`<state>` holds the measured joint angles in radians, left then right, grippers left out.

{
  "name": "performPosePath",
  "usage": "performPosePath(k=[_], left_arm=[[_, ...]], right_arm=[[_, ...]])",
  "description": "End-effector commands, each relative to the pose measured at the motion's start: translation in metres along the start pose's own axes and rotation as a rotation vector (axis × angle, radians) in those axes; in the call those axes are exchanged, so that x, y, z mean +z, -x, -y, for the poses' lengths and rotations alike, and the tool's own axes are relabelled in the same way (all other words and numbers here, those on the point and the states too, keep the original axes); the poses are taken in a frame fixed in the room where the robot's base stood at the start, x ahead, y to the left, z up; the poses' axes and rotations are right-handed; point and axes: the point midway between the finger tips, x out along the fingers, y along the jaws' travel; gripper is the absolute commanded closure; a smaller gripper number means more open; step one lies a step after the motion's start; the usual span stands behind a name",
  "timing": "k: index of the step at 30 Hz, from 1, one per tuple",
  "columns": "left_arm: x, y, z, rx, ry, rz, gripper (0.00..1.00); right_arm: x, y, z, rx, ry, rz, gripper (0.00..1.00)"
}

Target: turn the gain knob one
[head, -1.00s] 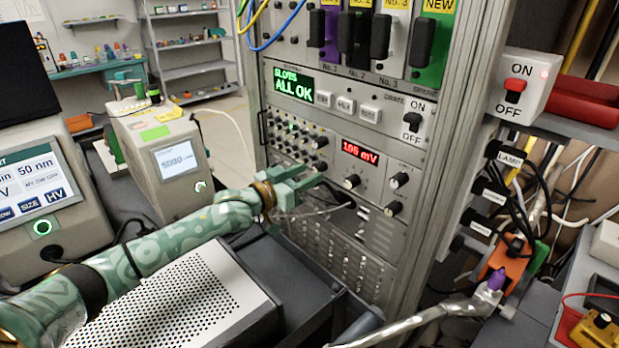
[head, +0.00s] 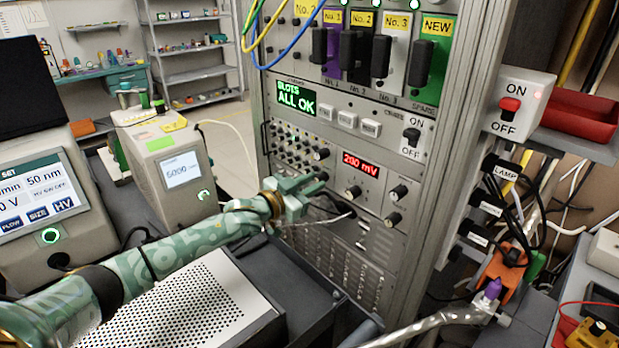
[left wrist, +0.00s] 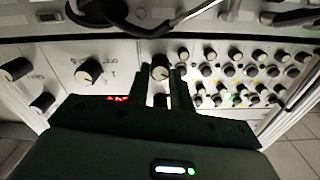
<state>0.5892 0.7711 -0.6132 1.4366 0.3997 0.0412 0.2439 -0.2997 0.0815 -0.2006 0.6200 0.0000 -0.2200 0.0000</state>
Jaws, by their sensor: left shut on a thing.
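The gain knob one (left wrist: 160,70) is a small dark knob with a pale cap on the rack's grey panel. In the left wrist view it sits between my left gripper's (left wrist: 158,72) two fingertips, which are closed on it. In the head view my left gripper (head: 312,183) reaches the panel from the left, at the lower right of the rows of small knobs, and its fingers partly hide the knob. A red display (head: 361,163) beside it reads about 2.00 mV; its decimal point is hard to make out. My right gripper is not in view.
Other knobs (head: 353,192) sit close to the right, with rows of small knobs (head: 292,141) at upper left. A green screen (head: 297,101) reads SLOTS ALL OK. A cable loops just below the gripper. A perforated box (head: 200,305) lies under my left arm.

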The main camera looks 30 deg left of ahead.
Motion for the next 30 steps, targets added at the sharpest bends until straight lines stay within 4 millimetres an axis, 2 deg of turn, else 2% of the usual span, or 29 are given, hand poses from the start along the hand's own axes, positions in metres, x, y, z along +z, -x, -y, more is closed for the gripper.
performPosePath(k=[8, 9, 11, 22, 26, 30], left_arm=[[0.001, 0.0, -0.001, 0.001, -0.025, -0.001, 1.0], [0.001, 0.0, -0.001, 0.001, -0.025, -0.001, 0.72], [0.001, 0.0, -0.001, 0.001, -0.025, -0.001, 0.56], [0.0, 0.005, 0.0, 0.0, -0.023, -0.002, 0.56], [0.0, 0.025, 0.0, 0.001, -0.024, 0.001, 0.56], [-0.001, 0.06, 0.0, 0.002, -0.024, 0.003, 0.56]], right_arm=[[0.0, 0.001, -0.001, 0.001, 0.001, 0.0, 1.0], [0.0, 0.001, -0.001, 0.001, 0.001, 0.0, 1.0], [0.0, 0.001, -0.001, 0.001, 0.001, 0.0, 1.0], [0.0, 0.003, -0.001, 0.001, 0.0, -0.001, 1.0], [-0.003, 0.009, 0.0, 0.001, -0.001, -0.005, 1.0], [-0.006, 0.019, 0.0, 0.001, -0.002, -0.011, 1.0]])
